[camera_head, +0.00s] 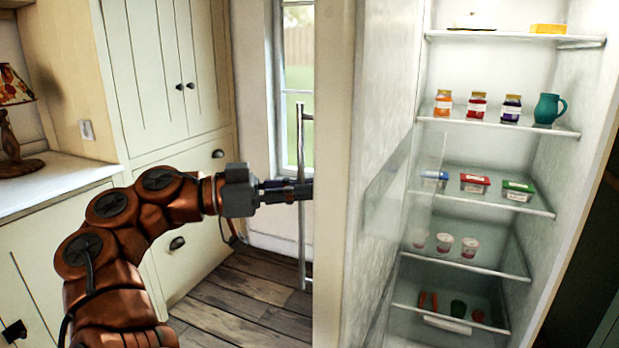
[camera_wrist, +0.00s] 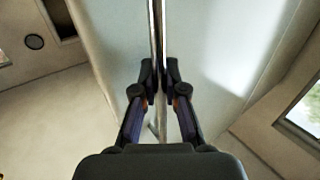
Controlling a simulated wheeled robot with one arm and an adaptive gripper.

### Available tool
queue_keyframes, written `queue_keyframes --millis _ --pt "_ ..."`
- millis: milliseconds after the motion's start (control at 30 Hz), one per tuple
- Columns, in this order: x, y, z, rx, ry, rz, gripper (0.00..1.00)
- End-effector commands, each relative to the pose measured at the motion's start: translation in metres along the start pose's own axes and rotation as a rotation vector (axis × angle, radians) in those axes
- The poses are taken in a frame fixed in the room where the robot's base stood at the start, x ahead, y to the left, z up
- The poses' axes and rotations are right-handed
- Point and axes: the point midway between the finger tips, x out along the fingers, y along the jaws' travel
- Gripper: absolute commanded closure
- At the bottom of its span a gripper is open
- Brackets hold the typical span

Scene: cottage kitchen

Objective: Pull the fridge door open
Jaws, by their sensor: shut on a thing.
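The fridge door (camera_head: 335,200) stands wide open in the head view, seen nearly edge-on, with its inner side facing right. The long vertical metal handle (camera_head: 301,130) is on its outer side, to the left. My gripper (camera_head: 308,189) reaches the handle from the left, its fingertips partly hidden at the door edge. In the wrist view, my gripper (camera_wrist: 160,75) is shut around the handle bar (camera_wrist: 157,30), one finger on each side, with the pale door face (camera_wrist: 215,50) behind. The open fridge interior (camera_head: 480,150) shows to the right of the door.
Fridge shelves hold several jars (camera_head: 476,105), a teal jug (camera_head: 549,109), tubs (camera_head: 475,183) and cups (camera_head: 445,243). Cream cabinets (camera_head: 170,70), a window (camera_head: 298,80) and a counter (camera_head: 60,185) with a lamp (camera_head: 14,110) are left. Wooden floor (camera_head: 240,300) is clear below the arm.

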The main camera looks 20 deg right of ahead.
Motion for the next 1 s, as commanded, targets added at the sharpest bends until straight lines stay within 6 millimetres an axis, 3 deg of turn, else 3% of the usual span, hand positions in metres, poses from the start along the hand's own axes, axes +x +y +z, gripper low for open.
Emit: queue_keyframes --millis 667,700,900,1000 --pt "-0.0013 0.0000 -0.0018 0.003 0.003 0.020 1.00" --pt "-0.0014 0.0000 -0.0018 0.003 0.003 0.020 0.86" --pt "-0.0015 -0.0002 -0.0010 0.001 0.002 0.019 0.65" --pt "-0.0017 -0.0003 -0.0007 0.001 0.001 0.018 0.63"
